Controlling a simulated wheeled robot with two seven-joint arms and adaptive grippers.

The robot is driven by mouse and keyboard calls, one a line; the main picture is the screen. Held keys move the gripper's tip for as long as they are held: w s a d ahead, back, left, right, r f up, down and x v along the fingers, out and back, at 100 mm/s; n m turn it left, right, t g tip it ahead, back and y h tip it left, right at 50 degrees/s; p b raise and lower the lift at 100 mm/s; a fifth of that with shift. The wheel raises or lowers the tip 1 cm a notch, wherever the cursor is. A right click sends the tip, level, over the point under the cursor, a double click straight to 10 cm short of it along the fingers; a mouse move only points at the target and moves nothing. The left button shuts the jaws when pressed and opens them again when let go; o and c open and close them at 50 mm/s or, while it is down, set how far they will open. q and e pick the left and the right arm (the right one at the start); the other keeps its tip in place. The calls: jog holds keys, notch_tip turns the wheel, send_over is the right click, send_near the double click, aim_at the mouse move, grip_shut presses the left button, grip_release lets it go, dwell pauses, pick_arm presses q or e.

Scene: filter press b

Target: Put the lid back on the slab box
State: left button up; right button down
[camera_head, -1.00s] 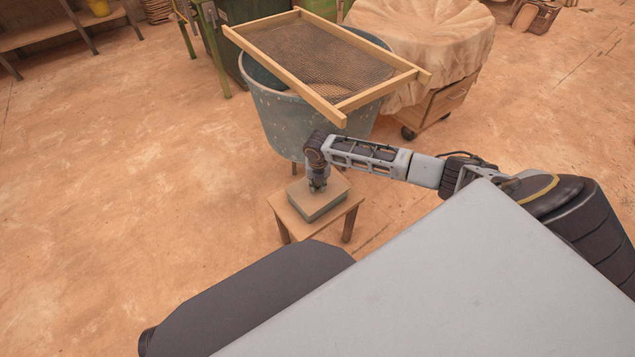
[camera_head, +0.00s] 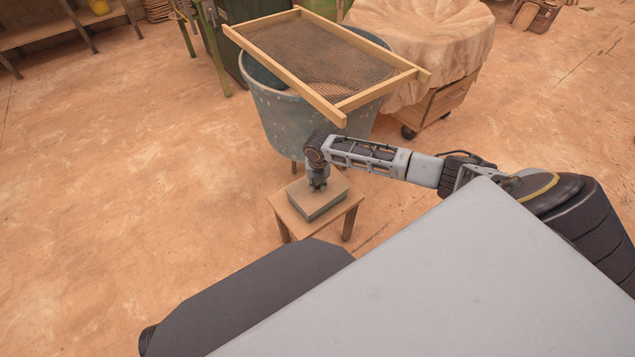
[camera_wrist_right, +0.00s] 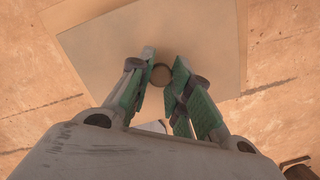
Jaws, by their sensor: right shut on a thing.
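The grey slab box (camera_head: 322,211) sits on a small wooden stool. Its flat lid (camera_head: 335,188) covers the top, and the lid's plain tan face shows in the right wrist view (camera_wrist_right: 205,50). I cannot tell whether the lid is fully seated. My right gripper (camera_head: 318,187) points straight down over the lid. In the wrist view its green-padded fingers (camera_wrist_right: 163,82) are shut on the small round knob (camera_wrist_right: 161,73) near the middle of the lid. My left gripper is out of view.
The small wooden stool (camera_head: 290,217) stands on dusty floor. Behind it is a blue speckled tub (camera_head: 275,120) with a wood-framed mesh screen (camera_head: 320,55) across it. A cloth-covered wheeled cart (camera_head: 425,45) stands at its right. The floor at left is clear.

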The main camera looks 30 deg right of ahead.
jog(key=shift+p, duration=0.3)
dwell(0.4)
dwell(0.3)
jog(key=c, duration=0.8)
grip_release()
jog(key=shift+o, duration=0.2)
jog(key=shift+r, duration=0.15)
jog(key=shift+r+p, duration=3.4)
jog(key=shift+p, duration=0.4)
grip_shut()
